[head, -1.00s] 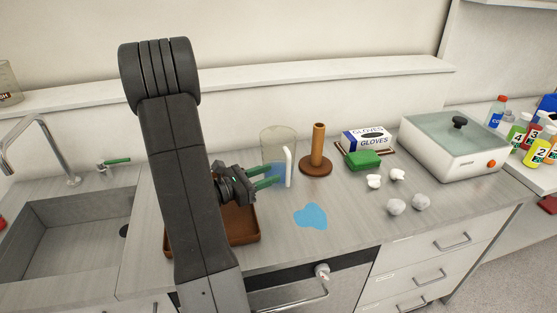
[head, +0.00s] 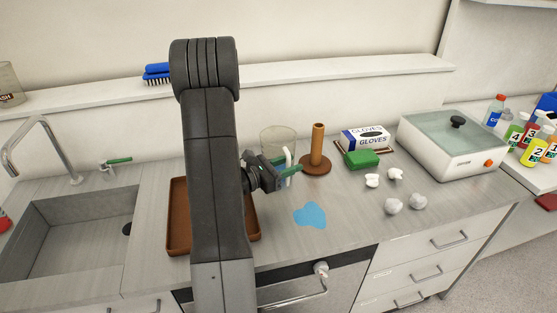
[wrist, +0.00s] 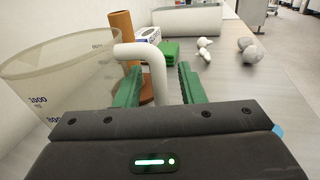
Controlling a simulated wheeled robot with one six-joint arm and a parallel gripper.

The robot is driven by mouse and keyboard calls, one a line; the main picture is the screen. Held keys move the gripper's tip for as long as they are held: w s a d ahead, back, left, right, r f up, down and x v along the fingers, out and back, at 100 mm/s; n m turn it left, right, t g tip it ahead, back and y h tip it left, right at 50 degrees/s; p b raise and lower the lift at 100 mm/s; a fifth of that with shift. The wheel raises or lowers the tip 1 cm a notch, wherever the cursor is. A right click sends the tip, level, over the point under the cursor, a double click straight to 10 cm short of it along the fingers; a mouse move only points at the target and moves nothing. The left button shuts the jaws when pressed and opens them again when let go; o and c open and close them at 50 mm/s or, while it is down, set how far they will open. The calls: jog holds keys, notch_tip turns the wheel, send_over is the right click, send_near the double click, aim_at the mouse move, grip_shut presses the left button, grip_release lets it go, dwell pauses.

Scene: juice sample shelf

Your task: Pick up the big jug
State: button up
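The big jug (head: 272,138) is a clear, grey-tinted vessel with measuring marks and a white handle (head: 287,156). It stands upright on the counter, partly hidden behind my arm and gripper in the head view. In the wrist view the jug (wrist: 60,75) fills the left side, with its handle (wrist: 156,72) at the middle. My gripper (head: 290,170) is at the handle with its green fingers apart. In the wrist view the handle shows between the fingers (wrist: 158,88), with gaps on both sides. Contact with either finger is not visible.
A brown paper-roll stand (head: 317,150) is close behind the jug. A blue puddle (head: 311,215) is in front. A brown tray (head: 178,225) is left, beside the sink (head: 70,228).

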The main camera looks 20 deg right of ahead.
grip_shut()
jog(key=shift+r, duration=0.1)
